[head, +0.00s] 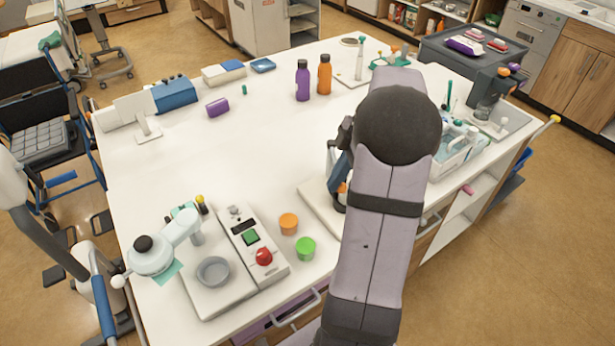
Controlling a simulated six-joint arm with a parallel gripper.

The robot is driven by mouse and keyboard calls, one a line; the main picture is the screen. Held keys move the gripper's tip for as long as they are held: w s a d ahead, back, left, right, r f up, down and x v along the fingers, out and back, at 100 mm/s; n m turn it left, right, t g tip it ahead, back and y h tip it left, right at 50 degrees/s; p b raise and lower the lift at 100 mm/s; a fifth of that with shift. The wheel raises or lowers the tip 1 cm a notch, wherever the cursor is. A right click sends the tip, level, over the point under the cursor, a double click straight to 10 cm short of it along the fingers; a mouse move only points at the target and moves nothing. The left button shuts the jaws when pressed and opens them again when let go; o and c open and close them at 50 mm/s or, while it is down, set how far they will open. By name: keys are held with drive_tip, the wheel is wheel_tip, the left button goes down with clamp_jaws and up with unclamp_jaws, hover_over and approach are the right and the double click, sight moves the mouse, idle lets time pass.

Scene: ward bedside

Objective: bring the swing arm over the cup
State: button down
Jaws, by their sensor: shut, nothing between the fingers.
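The swing arm (187,228) belongs to a white bench device at the front left of the table. Its round white head (150,258) with a black knob is at the left, over the device's left edge. The grey cup (213,272) is an open, shallow round vessel on the device's plate, to the right of and nearer than the head. The head is beside the cup, not above it. My gripper (339,203) is right of the device, partly hidden behind my own large arm link. It appears shut and empty, well apart from the swing arm.
The control panel (250,240) has a green button and red knob. Orange (288,223) and green (305,248) lids lie beside it. Purple (303,80) and orange (324,73) bottles stand farther back. The table's middle is clear.

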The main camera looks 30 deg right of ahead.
drive_tip(key=shift+s+d+n, duration=0.5)
drive_tip(key=shift+d+n, duration=0.1)
drive_tip(key=shift+d, duration=0.3)
drive_tip(key=shift+s+d, duration=0.25)
drive_tip(key=shift+d, duration=0.25)
drive_tip(key=shift+s+d, duration=0.2)
drive_tip(key=shift+d, duration=0.25)
drive_tip(key=shift+a, duration=0.1)
wheel_tip(320, 180, up, 10)
drive_tip(key=b, duration=0.2)
drive_tip(key=shift+a, duration=0.2)
drive_tip(key=shift+r, duration=0.1)
drive_tip(key=shift+w, duration=0.1)
